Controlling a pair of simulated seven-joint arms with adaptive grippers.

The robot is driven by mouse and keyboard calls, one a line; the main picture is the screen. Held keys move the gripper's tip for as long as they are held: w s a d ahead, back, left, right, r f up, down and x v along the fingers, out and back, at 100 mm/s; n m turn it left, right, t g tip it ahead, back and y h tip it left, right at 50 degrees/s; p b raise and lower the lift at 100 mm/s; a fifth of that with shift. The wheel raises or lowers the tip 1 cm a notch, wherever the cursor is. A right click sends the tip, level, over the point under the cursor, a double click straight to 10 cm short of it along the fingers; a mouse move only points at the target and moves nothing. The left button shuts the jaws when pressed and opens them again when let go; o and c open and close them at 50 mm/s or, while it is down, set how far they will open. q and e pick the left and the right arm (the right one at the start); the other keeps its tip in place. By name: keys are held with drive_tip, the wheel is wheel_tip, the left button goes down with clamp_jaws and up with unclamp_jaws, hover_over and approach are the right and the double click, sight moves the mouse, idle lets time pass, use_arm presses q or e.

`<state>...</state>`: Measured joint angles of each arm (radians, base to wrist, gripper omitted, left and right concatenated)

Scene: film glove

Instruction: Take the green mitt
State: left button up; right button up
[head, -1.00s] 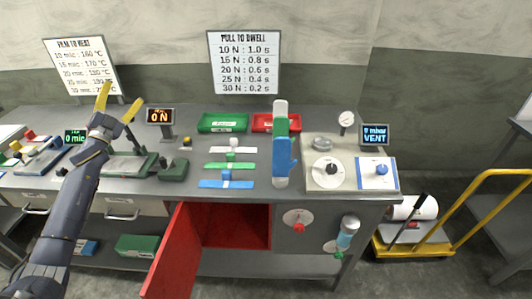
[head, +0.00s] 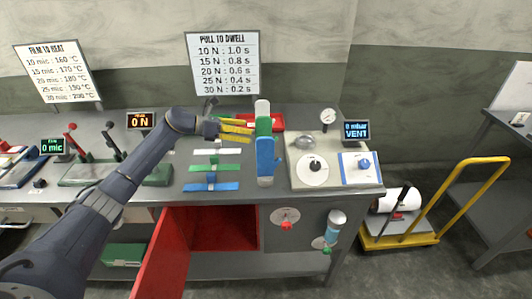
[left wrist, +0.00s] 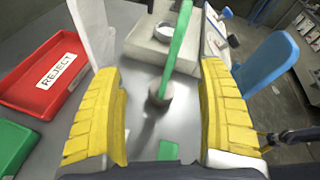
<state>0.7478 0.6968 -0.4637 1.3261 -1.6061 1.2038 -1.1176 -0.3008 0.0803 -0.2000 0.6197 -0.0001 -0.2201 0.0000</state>
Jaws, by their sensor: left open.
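The green mitt (head: 263,127) stands upright between a white mitt (head: 262,107) behind it and a blue mitt (head: 267,160) in front. In the left wrist view the green mitt (left wrist: 177,45) appears edge-on above a short post, with the white mitt (left wrist: 95,30) left and the blue mitt (left wrist: 268,60) right. My left gripper (head: 240,128) is open at the left side of the green mitt, its yellow fingers pointing at it. In the left wrist view the mitt shows in the gap between the fingertips (left wrist: 157,85).
A red reject tray (left wrist: 50,75) and a green tray (left wrist: 12,145) lie close to the left gripper. Film strips (head: 208,168) lie in front. A red cabinet door (head: 165,250) hangs open below.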

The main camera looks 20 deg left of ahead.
use_arm(q)
drive_tip(key=d+f+m, duration=0.1)
drive_tip(key=f, duration=0.1)
drive_tip(key=f+m, duration=0.1)
drive_tip(key=f, duration=0.2)
drive_tip(key=d+f+m, duration=0.1)
drive_tip(key=f, duration=0.2)
drive_tip(key=shift+s+d+f+g, duration=0.15)
drive_tip(key=shift+d+g, duration=0.15)
drive_tip(key=shift+g, duration=0.1)
drive_tip(key=shift+y, duration=0.3)
drive_tip(key=shift+x, duration=2.4)
drive_tip(key=shift+c, duration=0.4)
clamp_jaws()
